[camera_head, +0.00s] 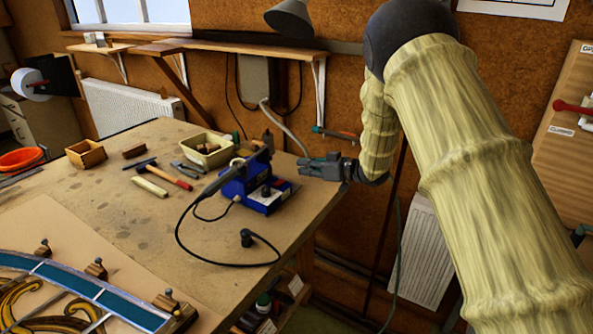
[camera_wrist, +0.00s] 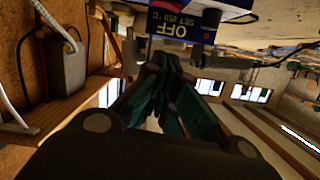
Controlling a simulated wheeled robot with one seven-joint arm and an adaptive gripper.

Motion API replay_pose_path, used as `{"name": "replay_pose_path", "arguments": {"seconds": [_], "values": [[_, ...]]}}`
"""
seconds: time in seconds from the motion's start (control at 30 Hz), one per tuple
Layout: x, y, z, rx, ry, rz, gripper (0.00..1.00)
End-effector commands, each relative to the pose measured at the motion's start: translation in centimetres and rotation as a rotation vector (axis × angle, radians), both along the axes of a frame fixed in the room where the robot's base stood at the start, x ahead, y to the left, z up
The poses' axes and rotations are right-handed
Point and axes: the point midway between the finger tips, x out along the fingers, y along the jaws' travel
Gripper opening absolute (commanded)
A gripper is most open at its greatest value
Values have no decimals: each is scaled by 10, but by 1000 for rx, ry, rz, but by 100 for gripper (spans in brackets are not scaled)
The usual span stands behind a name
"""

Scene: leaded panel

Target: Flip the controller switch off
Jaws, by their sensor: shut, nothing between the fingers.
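The controller (camera_head: 265,195) is a blue box on the bench near its right edge, with a dark iron and black cable in front of it. In the wrist view the controller (camera_wrist: 182,22) shows at the top, upside down, with a label reading "OFF" and smaller "SET 450 C" text. My gripper (camera_head: 303,165) is at the right side of the controller, near its upper part. In the wrist view my gripper (camera_wrist: 158,68) is shut and empty, its fingertips just below the label. The switch itself I cannot clearly make out.
The bench (camera_head: 120,210) holds a cream tub (camera_head: 206,150), a red-handled hammer (camera_head: 172,177), a wooden box (camera_head: 86,154) and a leaded panel (camera_head: 80,290) at front left. A shelf (camera_head: 240,48) and cables are on the wall behind. Floor space lies right of the bench.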

Motion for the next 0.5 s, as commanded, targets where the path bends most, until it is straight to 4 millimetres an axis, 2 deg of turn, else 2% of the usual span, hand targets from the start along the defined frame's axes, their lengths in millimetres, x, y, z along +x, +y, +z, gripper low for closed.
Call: {"name": "replay_pose_path", "arguments": {"seconds": [0.5], "values": [[45, 63, -18, -1, 0, -1, 0]]}}
